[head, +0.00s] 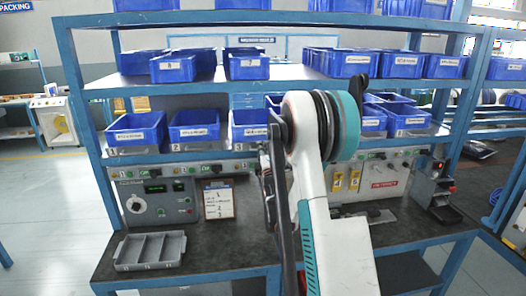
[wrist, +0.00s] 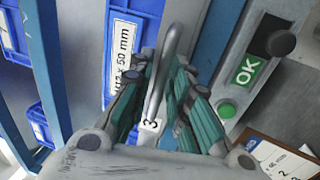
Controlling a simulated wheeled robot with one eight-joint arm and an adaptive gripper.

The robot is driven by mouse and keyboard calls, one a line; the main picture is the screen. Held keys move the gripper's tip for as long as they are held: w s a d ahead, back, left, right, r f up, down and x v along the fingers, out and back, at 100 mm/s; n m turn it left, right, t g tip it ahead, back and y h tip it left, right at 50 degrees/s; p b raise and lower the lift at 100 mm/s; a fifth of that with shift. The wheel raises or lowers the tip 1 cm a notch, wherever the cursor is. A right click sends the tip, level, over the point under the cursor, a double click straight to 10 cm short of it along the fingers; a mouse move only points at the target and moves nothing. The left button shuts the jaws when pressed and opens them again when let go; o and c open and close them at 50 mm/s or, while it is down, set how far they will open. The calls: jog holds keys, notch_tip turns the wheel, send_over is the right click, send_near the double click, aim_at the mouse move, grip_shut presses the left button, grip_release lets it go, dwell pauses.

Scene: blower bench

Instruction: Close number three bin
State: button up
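In the wrist view my gripper (wrist: 158,92) points at a grey metal bar handle (wrist: 168,60). Its teal-padded fingers stand on either side of the handle, with a gap showing, so it looks open; I cannot tell whether a finger touches it. A white tag marked 3 (wrist: 151,125) sits at the handle's near end. A blue bin with a white label (wrist: 122,55) shows behind the fingers. My gripper is largely hidden by my arm in the head view.
Bin one (head: 136,128) and bin two (head: 194,126) stand to the left. Below, a panel carries a green OK label (wrist: 248,70) and a green button (wrist: 227,110). A grey divided tray (head: 150,250) lies on the dark bench (head: 225,255). A blue upright (wrist: 45,70) is left.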

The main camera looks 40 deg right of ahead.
jog(key=shift+c, duration=0.4)
grip_shut()
jog(key=shift+f+x, duration=0.2)
jog(key=shift+x, duration=0.75)
jog(key=shift+f+x, duration=0.2)
jog(key=shift+x, duration=0.75)
jog(key=shift+o, duration=0.4)
grip_release()
jog(key=shift+w, duration=0.1)
jog(key=v, duration=1.2)
